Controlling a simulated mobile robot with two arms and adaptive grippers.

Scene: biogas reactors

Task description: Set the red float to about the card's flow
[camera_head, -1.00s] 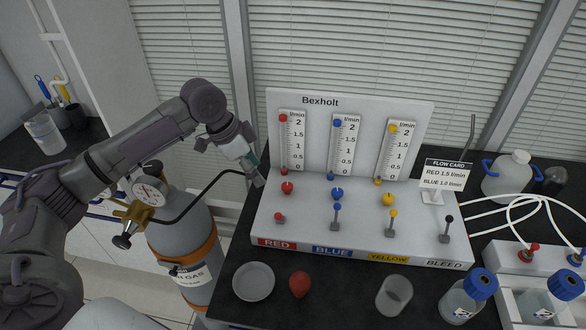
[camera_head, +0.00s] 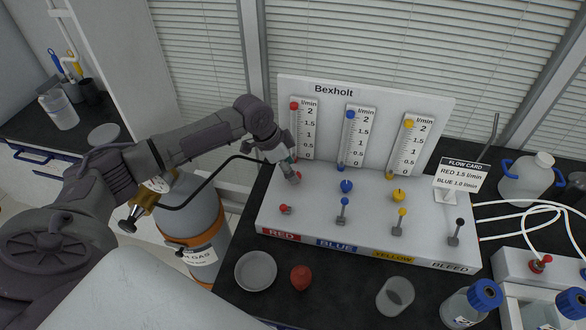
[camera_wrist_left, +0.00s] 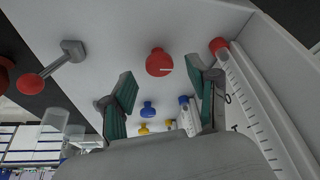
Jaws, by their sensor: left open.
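The white Bexholt panel (camera_head: 365,90) has red, blue and yellow flow tubes with l/min scales. The red tube (camera_head: 294,130) shows a red piece at its top, above the 2 mark; I cannot tell whether it is the float. The flow card (camera_head: 463,172) reads RED 1.5 l/min and BLUE 1.0 l/min. My left gripper (camera_head: 292,176) is at the red knob, which it mostly hides in the head view. My right gripper is out of view.
The blue knob (camera_head: 346,187) and yellow knob (camera_head: 398,195) are to the right. Small levers stand in front, including the red lever (camera_head: 286,209). A dish (camera_head: 256,270), red object (camera_head: 301,278) and cup (camera_head: 395,296) sit before the panel. A gas cylinder (camera_head: 192,218) stands left.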

